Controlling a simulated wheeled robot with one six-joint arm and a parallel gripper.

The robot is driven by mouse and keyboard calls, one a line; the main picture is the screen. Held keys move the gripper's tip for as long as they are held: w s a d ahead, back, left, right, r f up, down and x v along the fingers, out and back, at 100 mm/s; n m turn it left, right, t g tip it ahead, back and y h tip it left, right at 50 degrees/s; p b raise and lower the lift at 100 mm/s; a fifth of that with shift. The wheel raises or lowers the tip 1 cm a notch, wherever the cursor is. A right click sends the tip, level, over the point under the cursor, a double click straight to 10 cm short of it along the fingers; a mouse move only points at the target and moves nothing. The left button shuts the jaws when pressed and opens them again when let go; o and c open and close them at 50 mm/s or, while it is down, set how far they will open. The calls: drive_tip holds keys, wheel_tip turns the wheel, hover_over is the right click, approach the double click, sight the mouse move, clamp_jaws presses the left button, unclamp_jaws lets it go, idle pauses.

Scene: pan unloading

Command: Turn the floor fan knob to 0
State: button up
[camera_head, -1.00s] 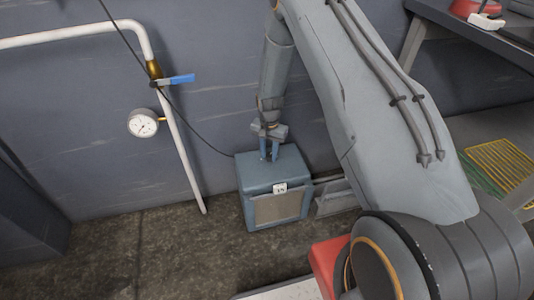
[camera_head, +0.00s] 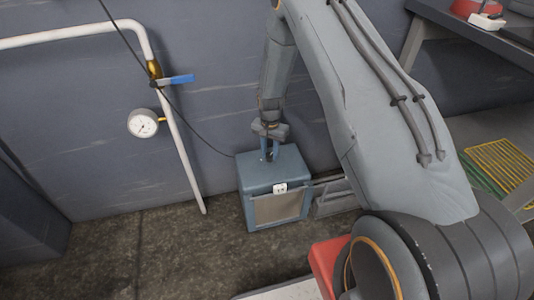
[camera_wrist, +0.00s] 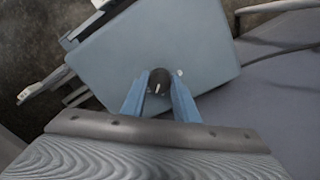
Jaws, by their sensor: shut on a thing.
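The floor fan (camera_head: 272,180) is a blue-grey box on the floor against the wall, with a grille and a small white label on its front in the head view. In the wrist view its flat top (camera_wrist: 185,50) carries a round black knob (camera_wrist: 159,82) with a white pointer line and a small white mark to its right. My gripper (camera_wrist: 159,88) points down at the top, its two blue fingers shut on the knob from both sides. In the head view my gripper (camera_head: 269,152) stands on the fan's top and the knob is hidden. I cannot read any scale around the knob.
A white pipe (camera_head: 182,150) with a blue-handled valve (camera_head: 175,80) and a round gauge (camera_head: 143,123) runs down the wall left of the fan. A black cable hangs to the fan. A bench and a yellow rack (camera_head: 503,165) stand at the right.

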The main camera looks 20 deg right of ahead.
sight(270, 155)
drive_tip(key=shift+w+d+r, duration=0.1)
drive_tip(key=shift+w+r, duration=0.1)
drive_tip(key=shift+w, duration=0.1)
drive_tip(key=o, duration=1.1)
drive_tip(key=shift+s, duration=0.1)
drive_tip(key=shift+c, duration=0.2)
drive_tip(key=shift+f, duration=0.1)
drive_tip(key=shift+s, duration=0.1)
drive_tip(key=shift+r+p, duration=0.5)
drive_tip(key=shift+r, duration=3.45)
